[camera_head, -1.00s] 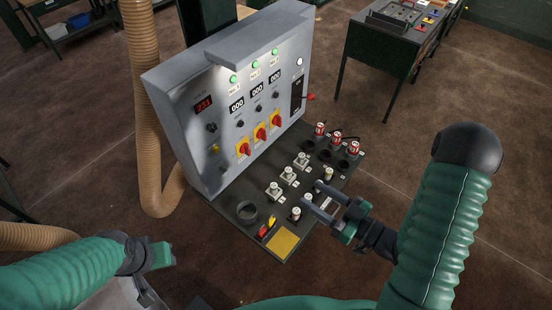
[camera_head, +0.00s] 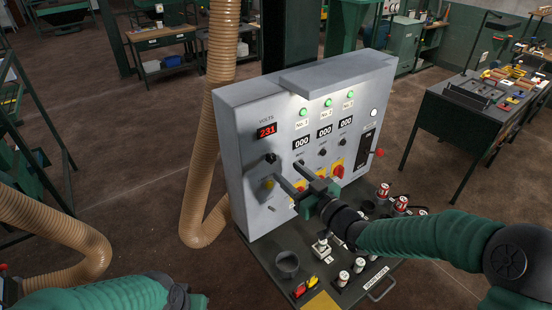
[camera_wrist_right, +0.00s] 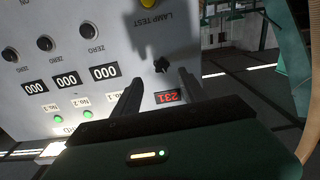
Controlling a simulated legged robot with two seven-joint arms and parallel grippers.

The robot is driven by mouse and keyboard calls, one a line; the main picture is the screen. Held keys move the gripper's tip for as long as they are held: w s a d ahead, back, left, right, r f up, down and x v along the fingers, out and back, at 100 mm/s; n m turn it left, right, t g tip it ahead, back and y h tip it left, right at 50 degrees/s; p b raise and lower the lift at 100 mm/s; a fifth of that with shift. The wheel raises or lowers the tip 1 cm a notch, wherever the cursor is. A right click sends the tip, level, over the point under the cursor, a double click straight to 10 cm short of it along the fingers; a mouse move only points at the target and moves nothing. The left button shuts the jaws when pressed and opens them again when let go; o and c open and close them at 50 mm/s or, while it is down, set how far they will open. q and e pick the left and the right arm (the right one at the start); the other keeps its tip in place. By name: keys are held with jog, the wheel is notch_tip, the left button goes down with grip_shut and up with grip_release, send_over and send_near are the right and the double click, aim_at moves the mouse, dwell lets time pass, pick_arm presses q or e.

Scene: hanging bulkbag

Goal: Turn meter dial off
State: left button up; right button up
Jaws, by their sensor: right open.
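The grey panel (camera_head: 240,125) stands upright with a lit red "VOLTS" meter (camera_head: 266,130) reading 231. Below the meter is a black dial (camera_head: 270,158), which looks like the meter dial; its setting is too small to read. My right gripper (camera_head: 289,173) is open in front of the panel, its fingertips close to the dial's lower right. In the right wrist view the picture is upside down; the dial (camera_wrist_right: 161,66) shows beyond and between the open fingers (camera_wrist_right: 160,88), apart from them. My left gripper (camera_head: 185,298) is at the bottom edge, mostly cut off.
A yellow lamp-test button (camera_head: 268,184) sits below the dial. Red-and-yellow switches (camera_head: 337,171) and small zero knobs are to the right, partly behind my right gripper. The black base (camera_head: 265,255) carries sockets and plugs. A tan hose (camera_head: 205,170) hangs left of the panel.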

aim_at(273, 160)
jog(key=p+x, duration=0.1)
jog(key=x, duration=0.5)
jog(key=shift+w+a+p, duration=0.25)
jog(key=shift+a+p, duration=0.05)
jog(key=shift+p, duration=0.05)
jog(key=shift+a, duration=0.3)
jog(key=shift+c, duration=0.3)
jog(key=shift+w+d, duration=0.15)
jog(key=shift+d, duration=0.1)
jog(key=c, duration=0.7)
jog(key=shift+a, duration=0.1)
grip_shut()
